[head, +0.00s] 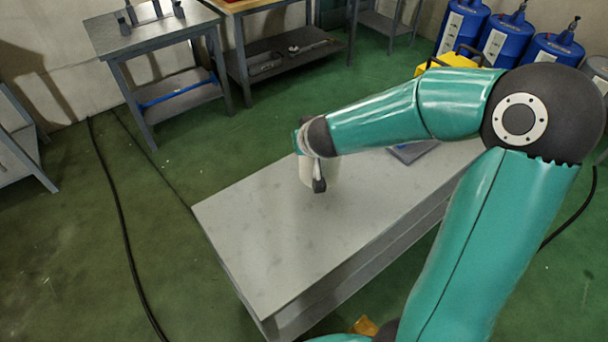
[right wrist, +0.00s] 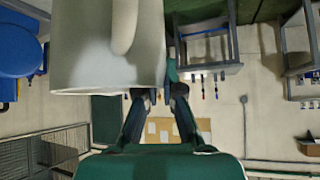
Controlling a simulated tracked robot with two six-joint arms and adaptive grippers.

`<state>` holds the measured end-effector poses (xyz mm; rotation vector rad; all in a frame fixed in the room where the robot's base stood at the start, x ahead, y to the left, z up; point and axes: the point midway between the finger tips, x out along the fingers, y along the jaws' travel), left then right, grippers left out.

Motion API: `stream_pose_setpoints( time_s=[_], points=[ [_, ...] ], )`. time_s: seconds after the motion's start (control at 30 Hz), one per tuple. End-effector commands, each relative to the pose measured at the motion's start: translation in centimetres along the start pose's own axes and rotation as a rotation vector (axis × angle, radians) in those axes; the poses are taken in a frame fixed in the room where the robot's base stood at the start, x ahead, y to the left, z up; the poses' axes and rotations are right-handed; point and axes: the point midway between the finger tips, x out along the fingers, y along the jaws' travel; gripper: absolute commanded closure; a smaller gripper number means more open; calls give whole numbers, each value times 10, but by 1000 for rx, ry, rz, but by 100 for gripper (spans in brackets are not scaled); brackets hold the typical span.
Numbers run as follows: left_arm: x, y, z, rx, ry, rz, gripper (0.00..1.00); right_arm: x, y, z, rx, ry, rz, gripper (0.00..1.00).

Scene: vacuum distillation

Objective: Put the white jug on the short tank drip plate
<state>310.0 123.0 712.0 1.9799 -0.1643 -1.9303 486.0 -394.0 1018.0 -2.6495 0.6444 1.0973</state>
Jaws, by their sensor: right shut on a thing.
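The white jug (head: 306,172) is at the end of my right arm in the head view, over the grey table and partly hidden by the wrist. It fills the upper left of the right wrist view (right wrist: 85,55), with its handle (right wrist: 124,25) towards the fingers. My right gripper (head: 319,184) is shut on the jug; its two dark fingers also show in the right wrist view (right wrist: 160,93). I cannot tell whether the jug touches the tabletop. My left gripper is not in view. I cannot make out a short tank drip plate.
The grey table (head: 270,232) has a bare left and front part. A dark flat object (head: 413,152) lies on it behind my arm. Several blue drums (head: 505,40) stand at the back right. A workbench (head: 150,35) is at the back left. A black cable (head: 122,225) crosses the green floor.

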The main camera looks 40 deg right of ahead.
Motion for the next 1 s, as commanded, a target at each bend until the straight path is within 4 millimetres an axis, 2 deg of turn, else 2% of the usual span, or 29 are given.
stream_pose_setpoints(
  time_s=[0.03,0.1,0.37,0.6,1.0],
  points=[
    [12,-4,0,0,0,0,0,14,1,14,-2,-3,1,100],
    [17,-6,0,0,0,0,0,23,1,24,-2,-3,1,100],
    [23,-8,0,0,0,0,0,37,1,36,0,0,1,100],
    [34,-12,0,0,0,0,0,58,2,58,-1,-2,2,100],
    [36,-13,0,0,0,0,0,63,1,62,0,2,-1,100]
  ],
)
